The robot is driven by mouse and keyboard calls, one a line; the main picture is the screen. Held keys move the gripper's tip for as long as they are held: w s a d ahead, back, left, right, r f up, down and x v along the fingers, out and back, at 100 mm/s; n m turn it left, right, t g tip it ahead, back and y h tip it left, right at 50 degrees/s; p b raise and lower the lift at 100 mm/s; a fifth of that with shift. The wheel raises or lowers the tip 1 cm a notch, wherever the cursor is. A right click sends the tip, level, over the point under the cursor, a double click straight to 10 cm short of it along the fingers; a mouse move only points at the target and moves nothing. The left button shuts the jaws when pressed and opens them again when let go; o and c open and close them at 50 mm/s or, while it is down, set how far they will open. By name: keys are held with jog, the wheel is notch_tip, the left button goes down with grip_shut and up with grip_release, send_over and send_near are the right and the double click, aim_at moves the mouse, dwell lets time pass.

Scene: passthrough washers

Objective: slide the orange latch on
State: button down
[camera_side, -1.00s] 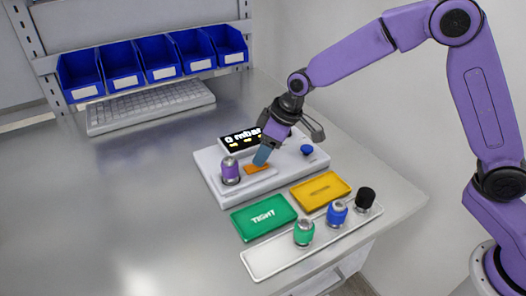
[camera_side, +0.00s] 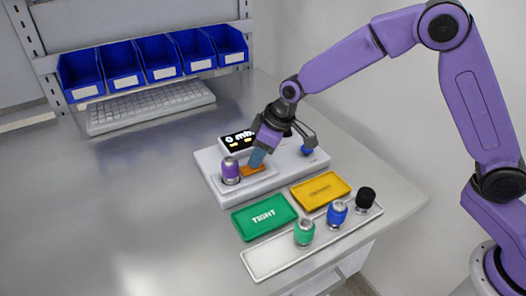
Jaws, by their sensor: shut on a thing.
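The orange latch (camera_side: 251,171) is a small flat piece on the white test unit (camera_side: 215,187), just right of a purple-and-silver fitting (camera_side: 230,171) that stands upright in the unit. My gripper (camera_side: 257,159) points down at the latch with its blue-grey fingertips and is shut on it. The fingertips hide part of the latch. Whether the latch touches the purple fitting is too small to tell.
A display (camera_side: 237,140), partly hidden by my gripper, and a blue knob (camera_side: 307,150) are on the unit. In front lie a green TIGHT tray (camera_side: 264,217), a yellow tray (camera_side: 320,190) and a white rack (camera_side: 270,262) holding green, blue and black fittings. Blue bins (camera_side: 121,66) and a keyboard (camera_side: 150,106) are behind.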

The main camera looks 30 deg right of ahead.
jog(key=shift+a, duration=0.9)
jog(key=c, duration=0.8)
grip_release()
jog(key=shift+d+r, duration=0.1)
jog(key=shift+s+r, duration=0.1)
jog(key=shift+r, duration=0.1)
jog(key=v, duration=1.6)
jog(key=shift+s+d+r, duration=0.1)
jog(key=shift+r, duration=0.25)
